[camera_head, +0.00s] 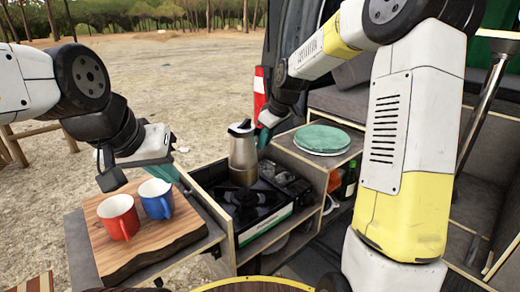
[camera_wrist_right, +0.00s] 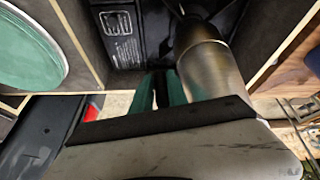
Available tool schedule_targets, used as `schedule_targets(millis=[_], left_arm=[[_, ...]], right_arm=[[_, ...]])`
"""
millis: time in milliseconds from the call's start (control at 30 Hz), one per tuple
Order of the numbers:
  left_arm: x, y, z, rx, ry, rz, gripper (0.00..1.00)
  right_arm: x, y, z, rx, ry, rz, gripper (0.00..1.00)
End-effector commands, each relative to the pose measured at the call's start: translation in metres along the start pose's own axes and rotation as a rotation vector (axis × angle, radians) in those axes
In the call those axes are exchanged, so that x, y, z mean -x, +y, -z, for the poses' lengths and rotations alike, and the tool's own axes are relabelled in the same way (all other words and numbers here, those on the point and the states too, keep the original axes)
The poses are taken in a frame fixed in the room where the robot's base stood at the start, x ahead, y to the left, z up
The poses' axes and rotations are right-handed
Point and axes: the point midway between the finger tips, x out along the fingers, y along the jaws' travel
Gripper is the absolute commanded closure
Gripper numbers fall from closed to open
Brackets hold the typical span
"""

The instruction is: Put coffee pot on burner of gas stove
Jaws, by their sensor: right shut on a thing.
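The wrist view shows the pot (camera_wrist_right: 208,62) right beside the closed teal fingers (camera_wrist_right: 160,92); the grip itself is hidden. My left gripper (camera_head: 163,172) hangs above the mugs and board, away from the pot; its finger gap is unclear.
A red mug (camera_head: 118,217) and a blue mug (camera_head: 156,199) stand on a wooden board (camera_head: 150,245) left of the stove. Green plates (camera_head: 322,138) lie on the shelf to the right. Bottles (camera_head: 346,180) stand below that shelf. Wooden walls border the stove.

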Motion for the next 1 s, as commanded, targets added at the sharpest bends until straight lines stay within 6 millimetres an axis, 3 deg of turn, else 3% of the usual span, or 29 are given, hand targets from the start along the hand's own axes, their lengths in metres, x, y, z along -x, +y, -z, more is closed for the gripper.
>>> schedule_targets(millis=[300, 1000], left_arm=[[0.0, 0.0, 0.0, 0.0, 0.0, 0.0, 1.0], [0.0, 0.0, 0.0, 0.0, 0.0, 0.0, 1.0]], right_arm=[[-0.032, -0.003, -0.014, 0.0, 0.001, 0.001, 1.0], [-0.044, -0.005, -0.02, 0.0, -0.003, 0.004, 1.0]])
